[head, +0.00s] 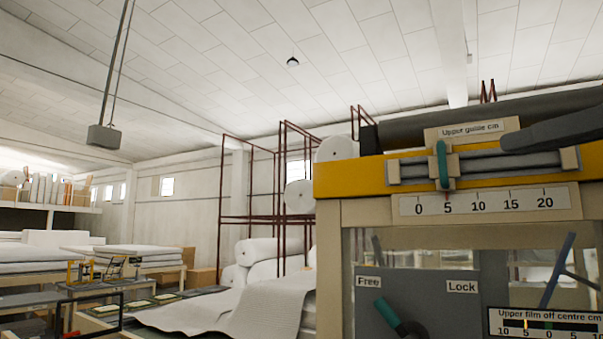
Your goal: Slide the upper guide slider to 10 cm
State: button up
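The upper guide slider (441,165) is a green upright handle on a pale block, riding on grey horizontal rails across a yellow beam. Its small red pointer stands near the 5 mark of the scale plate (485,205), which is numbered 0 to 20, rising to the right. The label "Upper guide cm" (471,130) is above it. A dark grey tapered shape enters from the right edge, in front of the right end of the rails, and looks like part of my arm or gripper. Its fingertips cannot be made out. Nothing touches the green handle.
Below the scale are a Free/Lock panel (376,312) with a green-tipped lever, a blue lever (557,270) and an "Upper film off centre cm" scale (545,323). A dark roller runs behind the beam. White wadding (225,307) and red racks stand at left.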

jog(key=p, duration=0.1)
send_near(452, 160)
jog(key=w+a, duration=0.1)
jog(key=a, duration=0.1)
jog(key=w+a, duration=0.2)
jog(key=w+a+f, duration=0.1)
jog(key=w+a, duration=0.1)
jog(key=shift+w+a, duration=0.1)
jog(key=shift+w, duration=0.15)
grip_shut()
